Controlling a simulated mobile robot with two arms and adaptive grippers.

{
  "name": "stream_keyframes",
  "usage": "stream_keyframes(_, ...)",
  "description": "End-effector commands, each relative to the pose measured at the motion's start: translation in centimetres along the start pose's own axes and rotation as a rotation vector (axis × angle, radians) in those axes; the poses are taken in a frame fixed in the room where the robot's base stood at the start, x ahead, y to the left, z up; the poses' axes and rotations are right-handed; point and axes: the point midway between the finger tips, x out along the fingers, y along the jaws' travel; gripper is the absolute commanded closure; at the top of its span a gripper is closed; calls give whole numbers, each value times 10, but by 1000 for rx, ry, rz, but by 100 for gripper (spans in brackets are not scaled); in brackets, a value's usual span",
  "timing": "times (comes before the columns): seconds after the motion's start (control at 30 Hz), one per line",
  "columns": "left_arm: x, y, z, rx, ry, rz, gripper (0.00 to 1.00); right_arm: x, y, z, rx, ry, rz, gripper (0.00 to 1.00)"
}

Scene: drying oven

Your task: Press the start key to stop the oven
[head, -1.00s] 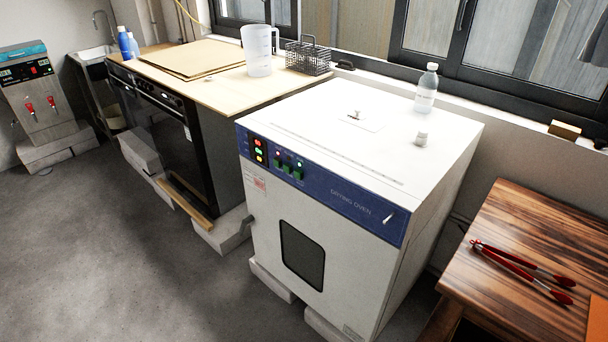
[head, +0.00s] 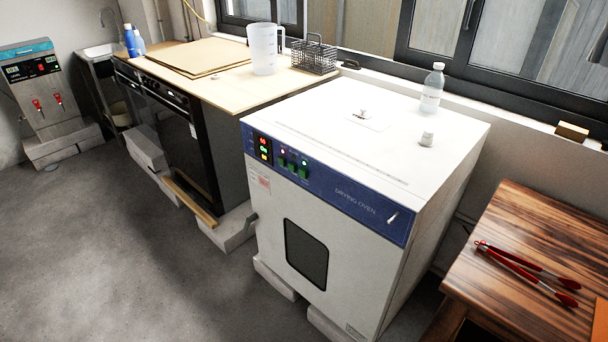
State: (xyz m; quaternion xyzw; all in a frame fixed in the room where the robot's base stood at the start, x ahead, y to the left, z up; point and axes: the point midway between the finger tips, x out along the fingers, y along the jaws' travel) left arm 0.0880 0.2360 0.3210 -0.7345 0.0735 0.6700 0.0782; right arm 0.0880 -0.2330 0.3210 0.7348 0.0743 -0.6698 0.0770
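The drying oven (head: 350,250) is a white box with a blue control panel (head: 330,186) along its upper front edge. At the panel's left is a dark display (head: 263,149) with lit red, green and yellow readouts. Right of it are several green keys (head: 292,166) with small indicator lights above them; their labels are too small to read, so I cannot tell which is the start key. A small light handle (head: 393,217) sits at the panel's right end. The door has a dark window (head: 306,254). Neither of my grippers is in view.
A wooden table (head: 500,215) with red tongs (head: 527,270) is at right. A counter (head: 225,92) with a jug (head: 264,50) and wire basket (head: 314,57) is behind left. Floor (head: 130,260) at front left is clear.

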Motion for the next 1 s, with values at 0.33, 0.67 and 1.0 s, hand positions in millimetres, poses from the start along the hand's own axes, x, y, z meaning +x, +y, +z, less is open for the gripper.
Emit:
stream_keyframes(0.33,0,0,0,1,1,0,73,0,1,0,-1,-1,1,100)
stream_keyframes(0.67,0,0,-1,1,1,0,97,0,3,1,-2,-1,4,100)
stream_keyframes(1.0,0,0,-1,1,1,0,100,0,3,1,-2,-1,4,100)
